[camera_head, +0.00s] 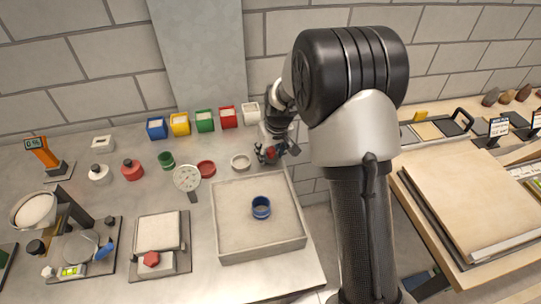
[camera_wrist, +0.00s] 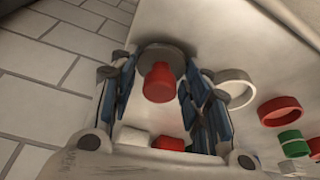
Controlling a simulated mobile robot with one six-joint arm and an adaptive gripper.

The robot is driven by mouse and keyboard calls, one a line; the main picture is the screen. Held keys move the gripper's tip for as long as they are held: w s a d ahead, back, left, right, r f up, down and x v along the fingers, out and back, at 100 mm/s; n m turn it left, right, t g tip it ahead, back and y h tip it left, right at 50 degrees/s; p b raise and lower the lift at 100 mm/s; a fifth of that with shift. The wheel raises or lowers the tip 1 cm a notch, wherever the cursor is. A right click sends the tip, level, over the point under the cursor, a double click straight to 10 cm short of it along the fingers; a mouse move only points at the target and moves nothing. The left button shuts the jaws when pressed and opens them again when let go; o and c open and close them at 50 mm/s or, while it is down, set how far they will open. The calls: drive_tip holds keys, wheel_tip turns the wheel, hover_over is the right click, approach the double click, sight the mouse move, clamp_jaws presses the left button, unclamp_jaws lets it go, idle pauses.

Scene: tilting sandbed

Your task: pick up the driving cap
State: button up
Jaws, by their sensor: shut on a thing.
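A piece with a red knob on a round grey disc sits between the fingers in the wrist view; I take it for the driving cap (camera_wrist: 159,84). In the head view its red part (camera_head: 270,152) shows small at the fingers. My gripper (camera_wrist: 160,63) is shut on it, with one blue-grey finger on each side. In the head view my gripper (camera_head: 277,151) is over the back right corner of the grey table, just behind the sand tray. I cannot tell whether the piece still touches the table.
A white ring (camera_head: 240,161) and a red dish (camera_head: 206,168) are left of my gripper. Coloured boxes (camera_head: 204,121) line the back. The sand tray (camera_head: 226,256) holds a blue ring (camera_head: 261,208). A gap separates this table from a wooden one (camera_head: 470,200).

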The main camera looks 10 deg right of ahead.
drive_tip(key=shift+c, duration=0.8)
drive_tip(key=shift+r, duration=0.1)
